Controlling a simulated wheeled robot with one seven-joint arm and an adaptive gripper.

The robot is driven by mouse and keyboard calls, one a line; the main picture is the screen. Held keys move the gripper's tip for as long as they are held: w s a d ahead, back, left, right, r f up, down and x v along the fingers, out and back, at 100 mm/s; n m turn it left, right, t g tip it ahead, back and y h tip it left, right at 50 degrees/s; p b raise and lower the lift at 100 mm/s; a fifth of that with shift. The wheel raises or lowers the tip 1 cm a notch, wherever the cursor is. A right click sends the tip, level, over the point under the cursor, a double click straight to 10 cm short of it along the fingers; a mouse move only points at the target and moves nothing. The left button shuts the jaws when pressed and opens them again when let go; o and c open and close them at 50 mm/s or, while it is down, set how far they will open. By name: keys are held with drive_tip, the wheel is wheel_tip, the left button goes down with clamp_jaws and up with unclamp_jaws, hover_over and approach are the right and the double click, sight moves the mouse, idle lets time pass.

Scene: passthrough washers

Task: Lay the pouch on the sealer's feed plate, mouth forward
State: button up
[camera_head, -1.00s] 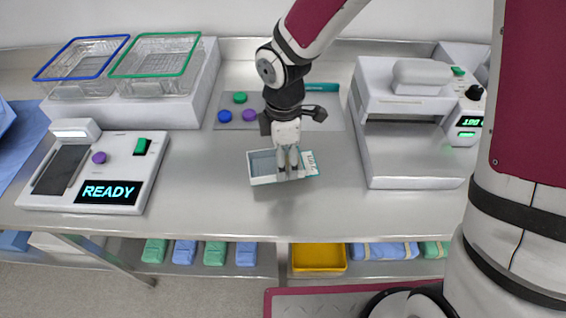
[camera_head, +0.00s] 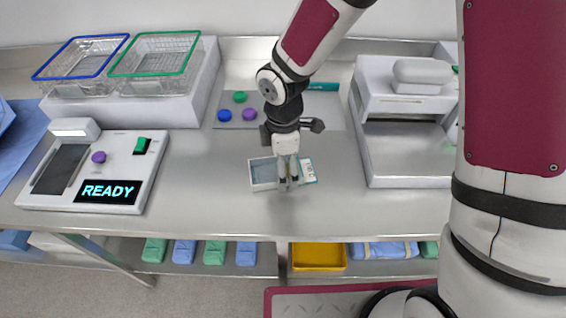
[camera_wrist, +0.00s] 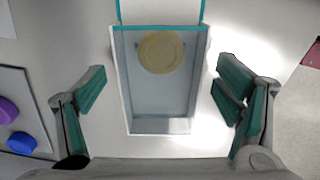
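The pouch (camera_head: 264,173) is pale and clear with a teal edge and a printed label at its right end. It lies on the steel bench. In the wrist view the pouch (camera_wrist: 150,108) has a round tan disc (camera_wrist: 161,51) in it. My gripper (camera_head: 288,181) is over the pouch. In the wrist view my gripper (camera_wrist: 162,92) is open, one finger on each side of the pouch, with gaps between. The sealer (camera_head: 408,95) stands to the right. Its flat feed plate (camera_head: 405,155) is bare; my arm hides its right side.
A device reading READY (camera_head: 107,192) stands at left. Wire baskets (camera_head: 155,62) sit on a white block behind. A grey mat with blue (camera_head: 225,115), green and purple discs lies behind the pouch. Bench between pouch and sealer is clear.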

drive_tip(key=shift+r, duration=0.1)
wheel_tip(320, 180, up, 12)
drive_tip(key=s+d+r+m+t+h, duration=0.1)
drive_tip(key=s+d+r+m, duration=0.1)
drive_tip(key=d+r+m, duration=0.25)
drive_tip(key=s+d+r+m+t, duration=0.1)
drive_tip(key=s+d+r+m, duration=0.25)
drive_tip(key=d+r, duration=0.25)
drive_tip(key=s+d+r+m+t+y, duration=0.1)
drive_tip(key=s+d+r+m+t, duration=0.2)
drive_tip(key=s+d+r+m, duration=0.2)
drive_tip(key=s+d+m, duration=0.3)
drive_tip(key=s+m, duration=0.3)
drive_tip(key=shift+r+m+p, duration=0.15)
drive_tip(key=shift+m+p, duration=0.25)
drive_tip(key=shift+o, duration=0.5)
drive_tip(key=shift+a, duration=0.1)
